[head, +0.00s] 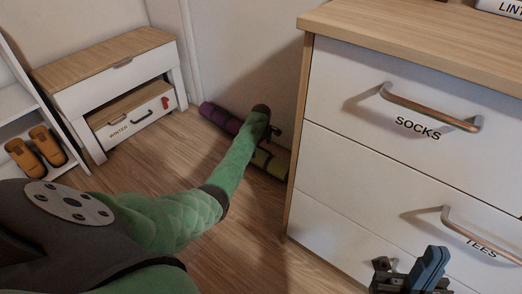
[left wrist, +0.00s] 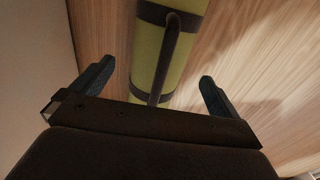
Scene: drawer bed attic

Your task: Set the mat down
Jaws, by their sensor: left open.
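A rolled mat lies on the floor along the wall, with a yellow-green part (head: 270,164) to the right of my left forearm and a purple part (head: 220,118) to the left. My arm hides the middle, so I cannot tell whether both colours are one roll. In the left wrist view the yellow-green mat (left wrist: 184,45) has dark bands and a dark carrying strap. My left gripper (head: 272,133), also seen in the left wrist view (left wrist: 156,76), is open, its fingers apart on either side of the mat. My right gripper (head: 412,274) is at the lower right; its jaw opening is unclear.
A white drawer unit (head: 390,160) labelled SOCKS and TEES stands close on the right. A wood-topped bench (head: 110,62) with a WINTER drawer (head: 131,117) is at the back left. Orange slippers (head: 35,152) sit on a white shelf. The middle floor (head: 250,220) is clear.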

